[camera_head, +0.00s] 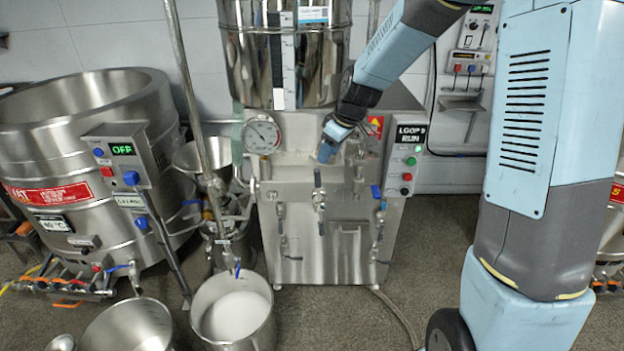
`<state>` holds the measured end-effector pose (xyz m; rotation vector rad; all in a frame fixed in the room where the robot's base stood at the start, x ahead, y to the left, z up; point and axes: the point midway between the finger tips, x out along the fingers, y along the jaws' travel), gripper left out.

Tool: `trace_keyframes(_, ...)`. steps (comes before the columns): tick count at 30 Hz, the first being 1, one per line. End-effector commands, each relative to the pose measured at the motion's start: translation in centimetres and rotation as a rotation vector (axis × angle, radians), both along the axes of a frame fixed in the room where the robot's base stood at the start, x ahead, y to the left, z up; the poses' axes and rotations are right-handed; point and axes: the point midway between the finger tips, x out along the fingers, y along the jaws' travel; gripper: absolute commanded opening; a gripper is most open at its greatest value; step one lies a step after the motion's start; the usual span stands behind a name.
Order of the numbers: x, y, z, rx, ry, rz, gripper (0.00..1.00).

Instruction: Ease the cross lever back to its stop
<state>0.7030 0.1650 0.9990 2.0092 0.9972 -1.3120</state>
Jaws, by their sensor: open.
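The steel mill cabinet (330,240) stands in the middle, with several small valve levers on its front. A dark upright lever with a short cross piece (318,198) is at the centre; it looks like the cross lever, but it is too small to be sure. Its stop cannot be made out. My gripper (325,153) reaches down from the upper right, in front of the cabinet's top, and shows just above this lever in the picture. It is open, and I see nothing held in it. The gap in depth between gripper and lever cannot be judged.
A blue-handled valve (377,193) and a control box reading LOOP RUN (408,150) are to the right. A pressure gauge (262,134) is to the left. A pot of white liquid (232,312) stands on the floor at front left.

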Motion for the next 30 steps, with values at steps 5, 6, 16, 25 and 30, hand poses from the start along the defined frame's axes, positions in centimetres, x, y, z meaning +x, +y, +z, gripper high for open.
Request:
trace_keyframes(5, 0.6, 0.9, -2.6, 0.0, 0.003, 0.002, 0.47)
trace_keyframes(6, 0.7, 1.0, -3.2, -0.001, 0.004, 0.002, 0.47)
trace_keyframes(16, 2.1, 2.6, -8.1, 0.0, 0.004, 0.0, 0.47)
trace_keyframes(25, 2.9, 3.5, -11.1, -0.001, 0.002, 0.001, 0.47)
trace_keyframes(30, 3.1, 3.7, -11.6, -0.001, 0.0, 0.001, 0.47)
